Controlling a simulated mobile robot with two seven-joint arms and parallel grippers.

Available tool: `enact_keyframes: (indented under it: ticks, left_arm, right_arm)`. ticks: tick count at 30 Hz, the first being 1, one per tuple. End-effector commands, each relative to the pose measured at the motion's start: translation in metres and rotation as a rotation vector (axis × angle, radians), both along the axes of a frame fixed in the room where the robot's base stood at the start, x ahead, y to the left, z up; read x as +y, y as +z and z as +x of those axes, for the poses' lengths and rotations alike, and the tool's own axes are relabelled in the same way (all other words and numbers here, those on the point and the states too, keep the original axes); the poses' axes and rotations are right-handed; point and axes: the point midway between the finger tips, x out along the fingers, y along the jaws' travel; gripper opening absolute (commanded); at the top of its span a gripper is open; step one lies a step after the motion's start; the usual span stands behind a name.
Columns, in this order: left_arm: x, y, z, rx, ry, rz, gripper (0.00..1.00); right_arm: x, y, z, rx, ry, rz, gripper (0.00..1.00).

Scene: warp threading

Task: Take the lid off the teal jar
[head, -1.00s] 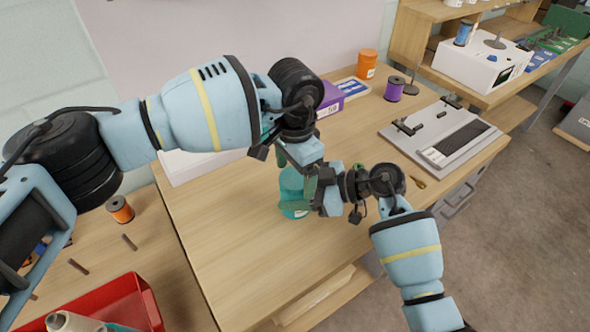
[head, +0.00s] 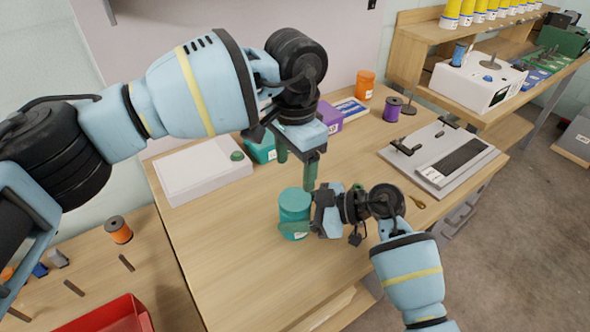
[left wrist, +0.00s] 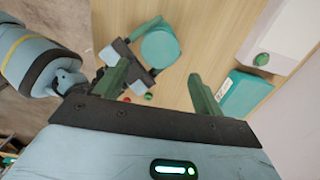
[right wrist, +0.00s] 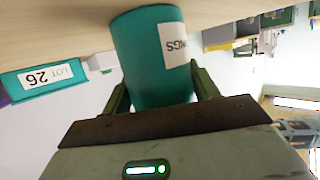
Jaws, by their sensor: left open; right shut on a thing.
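The teal jar (head: 294,212) stands upright on the wooden table. Its round teal top (left wrist: 160,48) shows in the left wrist view, and its white label (right wrist: 172,45) shows in the right wrist view. My right gripper (head: 298,222) is shut on the jar's body, with a finger on each side. My left gripper (head: 296,170) is open and empty, just above and behind the jar, its fingers pointing down. In the left wrist view its open fingers (left wrist: 160,75) are spread apart, with the jar top beyond them.
A grey device (head: 440,155) lies at right. A red tray (head: 110,315) is at lower left. The table front left of the jar is clear.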

Motion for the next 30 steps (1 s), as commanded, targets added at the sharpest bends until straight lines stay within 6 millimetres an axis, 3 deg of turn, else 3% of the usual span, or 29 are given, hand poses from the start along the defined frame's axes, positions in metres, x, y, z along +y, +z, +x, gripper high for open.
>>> enact_keyframes:
  ticks: [5,18,30]
  left_arm:
    - [0.000,-0.012,0.000,0.001,0.001,0.000,0.69]
    - [0.000,-0.070,0.000,0.002,0.002,0.001,0.69]
    - [0.000,-0.081,0.000,0.000,0.001,0.000,0.69]
  right_arm:
    - [0.000,0.000,0.000,0.000,0.000,0.000,0.00]
    - [0.000,0.000,0.000,0.000,0.000,0.000,0.00]
    - [0.000,0.000,0.000,0.000,-0.001,0.000,0.00]
